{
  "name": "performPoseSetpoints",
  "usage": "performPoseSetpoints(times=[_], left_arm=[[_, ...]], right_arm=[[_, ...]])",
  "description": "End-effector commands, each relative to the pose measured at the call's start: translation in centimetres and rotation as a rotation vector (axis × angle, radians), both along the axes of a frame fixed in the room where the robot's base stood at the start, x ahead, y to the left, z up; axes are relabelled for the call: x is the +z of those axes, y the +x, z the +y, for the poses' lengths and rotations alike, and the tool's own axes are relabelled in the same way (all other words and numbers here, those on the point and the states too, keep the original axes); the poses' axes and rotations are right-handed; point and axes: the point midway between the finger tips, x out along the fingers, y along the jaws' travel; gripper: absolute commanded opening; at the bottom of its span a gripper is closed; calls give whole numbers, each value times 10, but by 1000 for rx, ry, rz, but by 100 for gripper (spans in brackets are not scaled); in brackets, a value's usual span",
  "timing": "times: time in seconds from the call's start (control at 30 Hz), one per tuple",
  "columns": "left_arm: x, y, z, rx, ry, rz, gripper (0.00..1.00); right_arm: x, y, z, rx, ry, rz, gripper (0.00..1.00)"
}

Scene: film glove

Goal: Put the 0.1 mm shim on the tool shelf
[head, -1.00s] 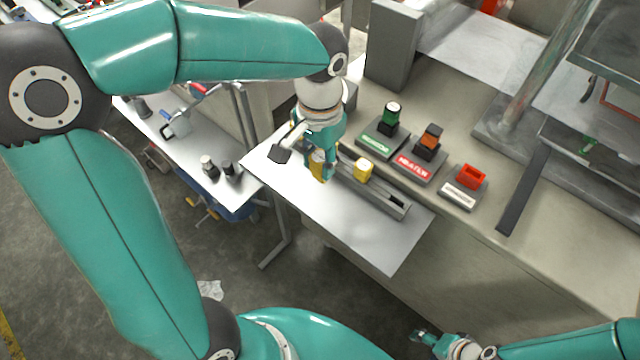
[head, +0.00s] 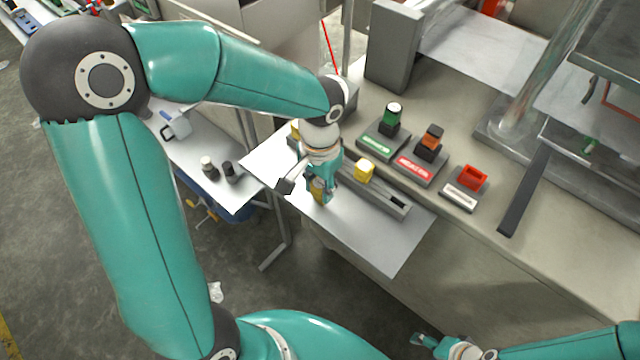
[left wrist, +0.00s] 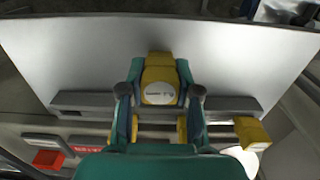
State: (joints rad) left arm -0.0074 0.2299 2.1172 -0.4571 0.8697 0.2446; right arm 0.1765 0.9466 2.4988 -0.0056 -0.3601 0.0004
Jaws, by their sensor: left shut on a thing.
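A yellow piece with a white label (left wrist: 160,92), which looks like the shim, is held between the fingers of my left gripper (head: 319,190). The label is too small to read. The gripper is over a bare metal shelf (head: 385,245), on the front side of a grey slotted rail (head: 385,195). I cannot tell whether the piece touches the shelf. A second yellow block (head: 364,170) sits on the rail, and a third (head: 295,130) is at its left end, also in the left wrist view (left wrist: 252,133). My right gripper (head: 424,340) is low at the bottom; its fingers are unclear.
Behind the rail stand a green-labelled holder (head: 378,146), a red-labelled holder (head: 415,167) and a white-labelled holder with a red block (head: 472,177). The shelf's front right is clear.

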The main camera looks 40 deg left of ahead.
Motion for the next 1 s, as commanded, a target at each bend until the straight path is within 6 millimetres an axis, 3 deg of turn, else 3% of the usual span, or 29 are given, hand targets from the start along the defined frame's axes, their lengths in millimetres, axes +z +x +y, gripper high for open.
performPoseSetpoints(times=[0.03, 0.2, 0.6, 0.77, 1.0], left_arm=[[-2, 0, 0, 0, 0, 0, 34], [-1, 0, 0, 0, 0, 0, 57], [5, 1, 0, 0, 0, -2, 57], [28, 2, 0, 0, 1, -6, 57], [77, 3, 0, -1, 0, -6, 57]], right_arm=[[-2, 0, 0, 0, 0, 0, 64], [-1, 0, 0, 0, 0, 0, 64], [2, 0, 0, 0, 0, 0, 64], [3, 0, 0, 0, 0, 0, 64], [6, 0, 0, 0, 0, 0, 64]])
